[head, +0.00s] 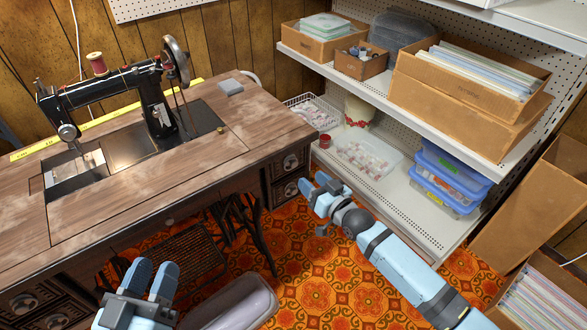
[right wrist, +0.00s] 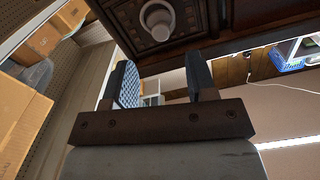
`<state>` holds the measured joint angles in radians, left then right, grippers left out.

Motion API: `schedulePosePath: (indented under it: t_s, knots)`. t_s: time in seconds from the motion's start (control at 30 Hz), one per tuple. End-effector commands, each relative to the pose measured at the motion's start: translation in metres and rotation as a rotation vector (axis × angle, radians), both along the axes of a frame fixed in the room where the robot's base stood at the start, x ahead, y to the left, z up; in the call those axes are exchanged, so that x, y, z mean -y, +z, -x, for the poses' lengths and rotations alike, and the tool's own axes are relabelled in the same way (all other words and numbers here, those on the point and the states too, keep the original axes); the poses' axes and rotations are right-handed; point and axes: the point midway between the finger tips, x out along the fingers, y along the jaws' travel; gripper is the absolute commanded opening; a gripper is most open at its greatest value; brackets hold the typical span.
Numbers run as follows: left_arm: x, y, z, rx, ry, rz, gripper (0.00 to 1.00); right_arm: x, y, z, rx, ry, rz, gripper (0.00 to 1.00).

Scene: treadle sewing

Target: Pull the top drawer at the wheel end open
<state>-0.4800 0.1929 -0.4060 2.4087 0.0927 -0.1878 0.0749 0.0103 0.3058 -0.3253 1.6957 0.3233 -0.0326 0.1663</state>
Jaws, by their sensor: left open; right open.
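The sewing table's wheel-end drawers are at its right end in the head view, below the handwheel (head: 175,58). The top drawer (head: 278,168) has a round knob (head: 290,162) and looks shut. A lower drawer (head: 278,193) with a similar knob sits under it. My right gripper (head: 314,184) is open and empty, just right of the lower drawer's front. In the right wrist view, a round pale knob (right wrist: 157,20) on a dark carved front lies beyond the open fingertips, untouched. I cannot tell which drawer it belongs to. My left gripper (head: 152,277) is open and empty in front of the table.
The black sewing machine (head: 110,85) stands on the wooden tabletop (head: 130,185). A shelf unit with a perforated lower shelf (head: 400,205), boxes and blue plastic bins (head: 450,180) stands close to the right of the drawers. Patterned floor (head: 320,270) is free in front.

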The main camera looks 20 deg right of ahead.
Motion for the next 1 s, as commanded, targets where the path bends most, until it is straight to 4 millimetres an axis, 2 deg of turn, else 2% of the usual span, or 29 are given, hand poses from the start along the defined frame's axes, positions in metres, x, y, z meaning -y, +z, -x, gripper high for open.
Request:
schedulePosePath:
  t_s: [0.13,0.4,0.6,0.83,1.0]
  knots:
    - [0.004,0.011,0.003,0.068,-0.019,0.045,0.40,-0.012,-0.002,-0.032,0.003,0.000,-0.001,0.52]
    - [0.006,-0.009,0.000,0.001,-0.033,0.014,0.40,-0.025,-0.002,-0.069,0.001,0.000,0.000,0.52]
    - [0.006,-0.013,0.000,-0.014,-0.037,0.007,0.40,-0.029,-0.001,-0.077,-0.001,0.001,0.000,0.52]
    - [0.006,-0.013,0.000,-0.016,-0.037,0.007,0.40,-0.029,0.000,-0.077,-0.001,0.001,0.000,0.52]
    - [0.006,-0.013,0.000,-0.016,-0.037,0.007,0.40,-0.029,0.000,-0.077,-0.001,0.000,0.000,0.13]
